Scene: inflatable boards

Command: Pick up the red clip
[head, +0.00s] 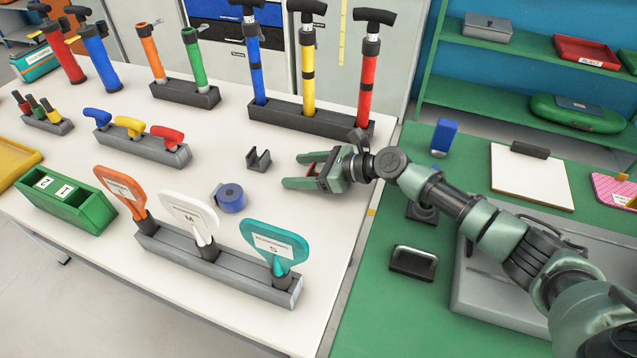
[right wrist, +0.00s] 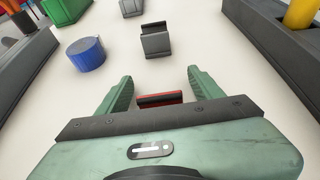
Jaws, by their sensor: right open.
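The red clip (right wrist: 160,99) lies on the white table, between the fingers of my right gripper (right wrist: 159,76), close to the palm in the right wrist view. Part of it is hidden by the gripper body. In the head view only a bit of red shows between the fingers of the right gripper (head: 293,171), low over the table. This gripper is open, with a finger on each side of the clip and visible gaps beside it. My left gripper is not in view.
A grey U-shaped holder (head: 258,160) stands just beyond the fingertips, with a blue tape roll (head: 230,198) nearby. A pump rack (head: 310,120) is behind and a paddle rack (head: 215,268) in front. A green workbench (head: 370,300) adjoins at right.

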